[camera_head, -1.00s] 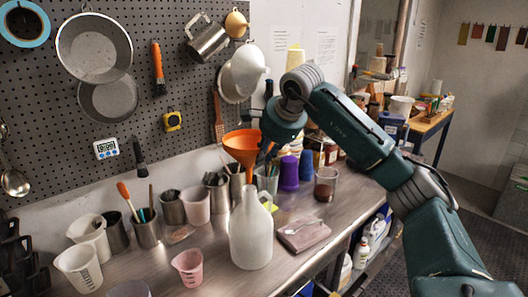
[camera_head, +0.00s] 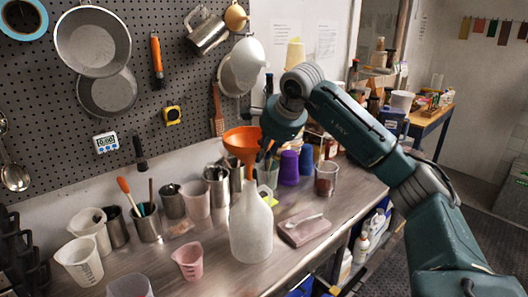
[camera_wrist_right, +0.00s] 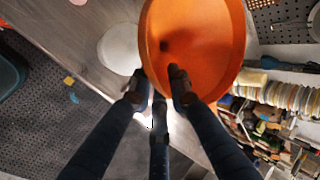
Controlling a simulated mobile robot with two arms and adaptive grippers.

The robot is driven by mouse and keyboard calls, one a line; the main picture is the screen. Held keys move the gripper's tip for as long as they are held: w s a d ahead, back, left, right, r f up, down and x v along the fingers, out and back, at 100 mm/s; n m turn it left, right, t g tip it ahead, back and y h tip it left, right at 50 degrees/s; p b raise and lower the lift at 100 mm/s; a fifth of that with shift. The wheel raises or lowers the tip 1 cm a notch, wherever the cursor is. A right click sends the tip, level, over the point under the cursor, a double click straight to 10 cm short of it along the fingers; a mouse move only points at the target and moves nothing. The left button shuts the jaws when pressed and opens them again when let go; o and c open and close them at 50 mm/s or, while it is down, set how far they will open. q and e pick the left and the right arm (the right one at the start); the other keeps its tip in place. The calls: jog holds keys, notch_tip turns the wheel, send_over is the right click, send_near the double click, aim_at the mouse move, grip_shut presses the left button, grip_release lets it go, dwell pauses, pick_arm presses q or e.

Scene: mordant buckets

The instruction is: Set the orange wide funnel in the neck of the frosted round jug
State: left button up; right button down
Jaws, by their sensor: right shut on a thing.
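The orange wide funnel (camera_head: 242,139) is upright, its cone opening up, above the frosted round jug (camera_head: 251,228). The jug stands upright on the steel bench. The funnel's spout points down at the jug's neck; I cannot tell whether its tip is inside. My right gripper (camera_head: 266,152) is at the funnel's right side, shut on it. In the right wrist view the fingers (camera_wrist_right: 160,92) are at the near rim of the funnel (camera_wrist_right: 205,45), and a pale round part of the jug (camera_wrist_right: 120,48) shows beside it. My left gripper is not in view.
A folded cloth with a spoon (camera_head: 304,228) lies right of the jug. A pink beaker (camera_head: 189,263) stands to its left. Purple cups (camera_head: 289,168), a glass beaker (camera_head: 326,178) and metal containers (camera_head: 217,184) stand behind. Pans hang on the pegboard (camera_head: 190,80).

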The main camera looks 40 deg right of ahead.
jog(key=shift+f, duration=0.15)
jog(key=shift+f+b, duration=0.7)
jog(key=shift+f, duration=0.4)
jog(key=shift+f+b, duration=0.55)
jog(key=shift+f, duration=0.4)
jog(key=shift+f+b, duration=0.6)
jog(key=shift+f, duration=0.2)
